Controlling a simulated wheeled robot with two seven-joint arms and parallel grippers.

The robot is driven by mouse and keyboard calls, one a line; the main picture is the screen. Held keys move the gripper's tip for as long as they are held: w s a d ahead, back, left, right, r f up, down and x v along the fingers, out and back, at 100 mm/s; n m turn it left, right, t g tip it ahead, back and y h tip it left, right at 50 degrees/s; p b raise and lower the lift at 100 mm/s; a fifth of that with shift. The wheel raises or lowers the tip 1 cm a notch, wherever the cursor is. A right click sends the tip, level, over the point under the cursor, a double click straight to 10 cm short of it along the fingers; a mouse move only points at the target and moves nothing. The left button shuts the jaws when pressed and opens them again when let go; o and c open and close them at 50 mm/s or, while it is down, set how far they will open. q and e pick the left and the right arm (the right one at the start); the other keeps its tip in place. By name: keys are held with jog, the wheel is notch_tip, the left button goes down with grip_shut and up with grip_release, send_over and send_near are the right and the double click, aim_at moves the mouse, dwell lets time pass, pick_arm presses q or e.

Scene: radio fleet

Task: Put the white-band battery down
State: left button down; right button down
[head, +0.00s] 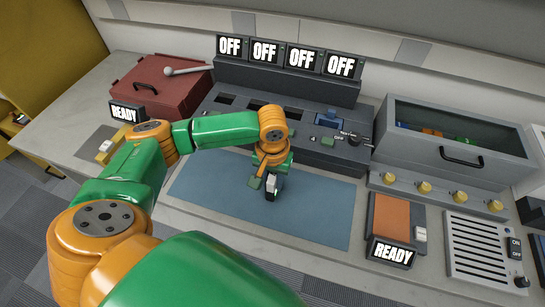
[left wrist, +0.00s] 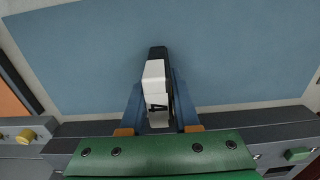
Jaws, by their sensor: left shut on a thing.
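The white-band battery (head: 271,187) is a small dark block with a white band, over the blue mat (head: 325,205). In the left wrist view the battery (left wrist: 156,85) shows its white band with a dark mark, and a black end toward the mat (left wrist: 240,55). My left gripper (head: 266,175) is shut on the battery, with a finger on each side of it. In the head view the battery's lower end appears at or just above the mat; I cannot tell whether it touches. My right gripper is not in view.
Behind the mat stands a grey console (head: 320,140) with slots and several OFF displays (head: 265,52). A red box (head: 160,85) is at the back left. A grey bin (head: 455,140) with a clear front is at the right. The mat's right part is clear.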

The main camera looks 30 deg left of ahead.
pick_arm(q)
jog(key=c, duration=0.7)
grip_release()
jog(key=shift+f, duration=0.15)
jog(key=shift+c, duration=0.2)
jog(key=shift+o, duration=0.5)
